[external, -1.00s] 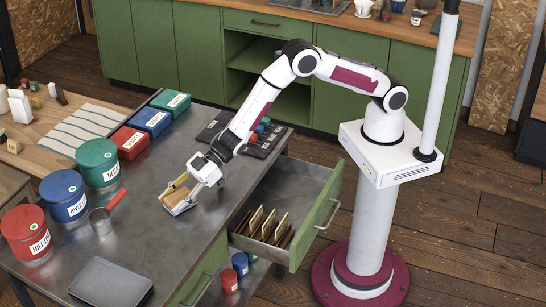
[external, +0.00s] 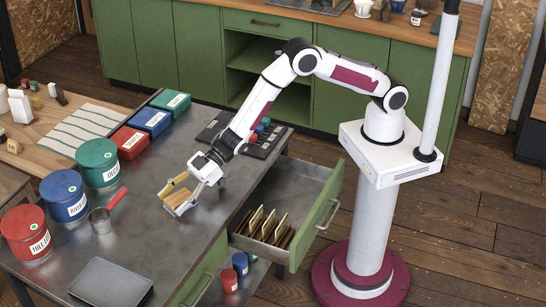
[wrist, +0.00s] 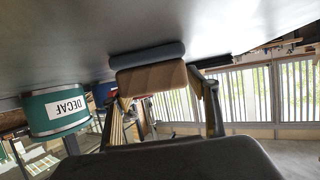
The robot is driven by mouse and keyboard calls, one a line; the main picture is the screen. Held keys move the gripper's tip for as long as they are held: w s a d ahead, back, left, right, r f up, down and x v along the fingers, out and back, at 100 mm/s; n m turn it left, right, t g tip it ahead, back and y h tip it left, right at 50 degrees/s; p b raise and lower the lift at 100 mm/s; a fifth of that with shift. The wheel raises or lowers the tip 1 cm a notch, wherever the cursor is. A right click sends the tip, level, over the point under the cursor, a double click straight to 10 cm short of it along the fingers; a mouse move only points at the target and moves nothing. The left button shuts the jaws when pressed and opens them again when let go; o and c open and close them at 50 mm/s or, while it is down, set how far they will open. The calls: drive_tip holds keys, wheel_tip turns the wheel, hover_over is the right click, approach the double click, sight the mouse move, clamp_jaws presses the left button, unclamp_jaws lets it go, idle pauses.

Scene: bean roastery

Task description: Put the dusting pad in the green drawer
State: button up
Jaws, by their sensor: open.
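The dusting pad (external: 181,199) is a tan block with a blue-grey layer, on the steel table (external: 215,235). In the wrist view the pad (wrist: 152,80) sits between the fingertips, its grey layer (wrist: 147,55) against the tabletop. My gripper (external: 178,193) is open around the pad, low over the table; whether the fingers touch it I cannot tell. The green drawer (external: 318,222) is pulled out from the table's right side, to the right of my gripper. It holds several upright tan and brown pieces at its near end; its far end looks empty.
Red (external: 27,238), blue (external: 64,200) and green (external: 98,166) tins line the left, with a red-handled scoop (external: 101,220) beside them. A dark flat slab (external: 110,284) lies at the front. A black tray (external: 255,138) with small items is at the back right. The table between is clear.

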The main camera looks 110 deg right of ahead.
drive_tip(key=shift+v, duration=5.85)
drive_tip(key=shift+d, duration=0.1)
drive_tip(key=shift+s+d+r, duration=0.1)
drive_tip(key=shift+d+r, duration=0.1)
drive_tip(key=shift+r, duration=0.35)
drive_tip(key=s+d+r+m+g+h, duration=0.1)
drive_tip(key=s+d+r+m+h, duration=0.2)
drive_tip(key=s+r, duration=0.55)
drive_tip(key=s+d+r+g+h, duration=0.1)
drive_tip(key=s+d+r+h, duration=0.2)
drive_tip(key=s+d+r, duration=0.35)
drive_tip(key=s+a+g, duration=0.1)
drive_tip(key=s+g, duration=0.1)
drive_tip(key=s, duration=1.4)
drive_tip(key=s+a+m+g+y, duration=0.1)
drive_tip(key=s+a+g, duration=0.1)
drive_tip(key=s, duration=1.3)
drive_tip(key=shift+s+r+g, duration=0.4)
drive_tip(key=shift+o, duration=0.9)
drive_tip(key=shift+a, duration=0.1)
